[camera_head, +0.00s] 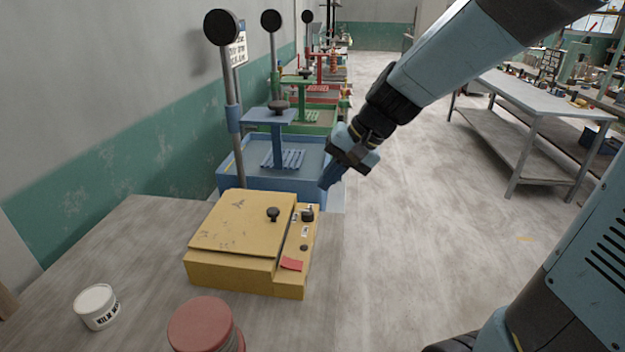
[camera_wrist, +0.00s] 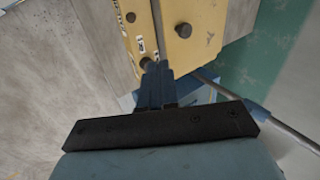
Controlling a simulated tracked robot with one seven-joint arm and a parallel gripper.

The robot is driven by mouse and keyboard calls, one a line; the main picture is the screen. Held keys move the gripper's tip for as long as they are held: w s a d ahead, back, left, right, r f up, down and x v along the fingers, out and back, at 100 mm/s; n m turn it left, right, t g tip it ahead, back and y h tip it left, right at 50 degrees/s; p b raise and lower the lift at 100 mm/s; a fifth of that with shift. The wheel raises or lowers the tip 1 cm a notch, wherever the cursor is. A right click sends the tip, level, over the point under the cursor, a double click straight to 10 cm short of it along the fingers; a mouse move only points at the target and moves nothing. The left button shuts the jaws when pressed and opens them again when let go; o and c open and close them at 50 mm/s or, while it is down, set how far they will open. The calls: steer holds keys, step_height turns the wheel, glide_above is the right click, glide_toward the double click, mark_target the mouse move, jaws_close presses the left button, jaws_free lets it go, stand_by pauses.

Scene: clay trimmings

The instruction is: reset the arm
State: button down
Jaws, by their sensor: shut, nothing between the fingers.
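My arm reaches in from the upper right in the head view. My gripper (camera_head: 328,181) hangs tilted down and to the left, in the air by the right side of the blue bin and above the far right of the yellow box. In the wrist view my gripper (camera_wrist: 154,68) has its blue fingers together, with nothing between them. The yellow box (camera_head: 240,225) has a closed lid with a black knob. It also shows in the wrist view (camera_wrist: 205,25), beyond the fingertips.
A white jar (camera_head: 97,306) and a red lidded container (camera_head: 202,325) stand on the grey table (camera_head: 150,235). A blue bin (camera_head: 232,178) with a post stands behind the box, with green and red stations farther back. A workbench (camera_head: 540,92) is at right. Open floor lies between.

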steer(key=s+d+r+n+t+h, duration=0.1)
steer(key=s+d+r+t+h, duration=0.1)
steer(key=s+d, duration=0.4)
steer(key=s+d+r+n+t+h, duration=0.1)
steer(key=s+d+r+h, duration=0.3)
steer(key=d, duration=0.6)
steer(key=s+r+t, duration=0.1)
steer(key=s, duration=0.1)
steer(key=shift+s+d+r, duration=0.25)
steer(key=shift+s+r, duration=0.05)
steer(key=shift+s, duration=0.05)
